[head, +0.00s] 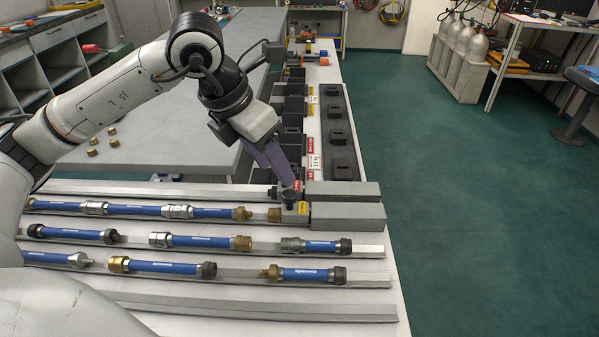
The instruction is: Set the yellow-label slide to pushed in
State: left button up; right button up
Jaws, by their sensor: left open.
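A yellow label (303,208) sits at the left end of the nearer of two long grey blocks (348,215). A dark round knob (290,197) stands just left of the yellow label, partly hidden by my fingers. A red label (297,185) marks the farther grey block (345,189) just behind. My left gripper (285,179) reaches down from the upper left, its purple fingers open with the tips right above or at the dark knob. I cannot tell whether they touch it. How far the slide is in is hard to tell. My right gripper is out of view.
Blue hoses with metal fittings (194,242) lie along grey rails (240,304) in front. Behind the blocks, a row of black slotted blocks (341,135) with labels runs away. Several small brass pieces (92,142) lie on the grey table at left. Green floor (470,200) is open at right.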

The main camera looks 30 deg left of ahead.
aim_at(289, 194)
pick_arm(q)
jog(key=x, duration=0.6)
jog(key=a+x, duration=0.1)
jog(key=x, duration=0.2)
jog(key=shift+w+f, duration=0.25)
jog(key=shift+f, duration=0.15)
grip_shut()
